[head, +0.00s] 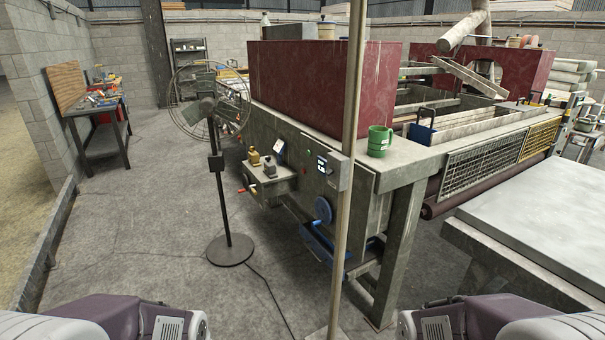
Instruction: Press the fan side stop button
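A pedestal fan (208,100) with a round wire cage stands on a dark round base left of the large machine (370,215). A small dark box (216,163) sits on its pole. On the machine's fan-facing side is a control panel (322,166) with a lit display and small green and red spots, too small to read. A grey box (340,172) on the upright post partly covers this area. I cannot tell which part is the stop button. Only parts of my two arms show at the bottom edge; neither gripper is in view.
A thin upright post (346,120) stands in front of the machine. A blue handwheel (323,209) and a small shelf (268,178) project from its side. A cable lies on the floor. A green mug (379,141) stands on the machine's corner. Open floor (130,240) lies left.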

